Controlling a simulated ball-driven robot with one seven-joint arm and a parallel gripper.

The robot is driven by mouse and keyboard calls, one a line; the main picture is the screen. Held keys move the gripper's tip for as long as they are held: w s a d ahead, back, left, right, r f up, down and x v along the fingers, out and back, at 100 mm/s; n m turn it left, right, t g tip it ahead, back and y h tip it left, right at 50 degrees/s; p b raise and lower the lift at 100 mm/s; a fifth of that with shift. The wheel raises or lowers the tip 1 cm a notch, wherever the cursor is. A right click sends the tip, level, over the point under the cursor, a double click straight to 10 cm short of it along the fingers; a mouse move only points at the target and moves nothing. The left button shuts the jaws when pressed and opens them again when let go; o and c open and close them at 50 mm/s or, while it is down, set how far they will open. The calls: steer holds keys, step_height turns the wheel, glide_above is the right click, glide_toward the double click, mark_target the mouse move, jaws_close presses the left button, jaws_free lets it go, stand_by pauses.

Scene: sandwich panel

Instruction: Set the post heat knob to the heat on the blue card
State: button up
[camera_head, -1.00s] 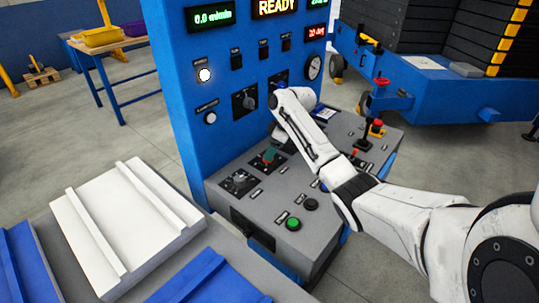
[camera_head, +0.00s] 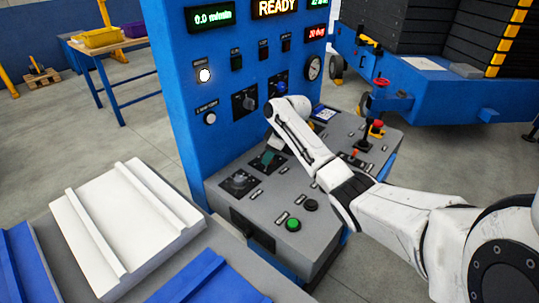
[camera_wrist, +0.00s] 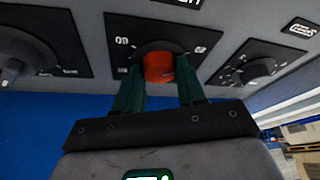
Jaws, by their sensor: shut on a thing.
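A red knob (camera_wrist: 158,68) on a black plate shows in the wrist view, with the two dark green fingers of my gripper (camera_wrist: 160,80) on either side of it. My gripper is shut on this knob. In the head view my gripper (camera_head: 268,157) is over the middle plate of the grey console top, and the arm hides most of the knob. I cannot read which knob is the post heat one.
A grey knob (camera_head: 239,180) is beside my gripper on the console. Another grey knob (camera_head: 249,102) and a blue knob (camera_head: 281,88) are on the upright blue panel (camera_head: 185,110). A green button (camera_head: 293,224) and a joystick (camera_head: 364,143) stand on the console.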

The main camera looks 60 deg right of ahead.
steer(key=shift+c, duration=1.4)
steer(key=shift+r+m+p, duration=0.1)
steer(key=shift+m+p, duration=0.2)
steer(key=shift+p, duration=0.25)
steer(key=shift+a+r+m+h+p, duration=0.1)
steer(key=shift+m+h+p, duration=0.2)
steer(key=shift+m+p, duration=0.35)
steer(key=shift+a+m+h+p, duration=0.1)
steer(key=shift+m+h+p, duration=0.4)
steer(key=shift+m+p, duration=0.7)
steer(key=m+h+p, duration=0.1)
steer(key=m+p, duration=0.1)
steer(key=m, duration=0.1)
steer(key=shift+w+a+m+g, duration=0.1)
steer(key=shift+m+g, duration=0.2)
steer(key=shift+m, duration=0.05)
steer(key=shift+f+m+g+h+p, duration=0.15)
steer(key=shift+m+g+h, duration=0.15)
steer(key=shift+m, duration=0.6)
steer(key=shift+f+m+g+h+p, duration=0.15)
steer(key=shift+m+h, duration=0.25)
steer(key=shift+m, duration=0.5)
steer(key=shift+r, duration=0.1)
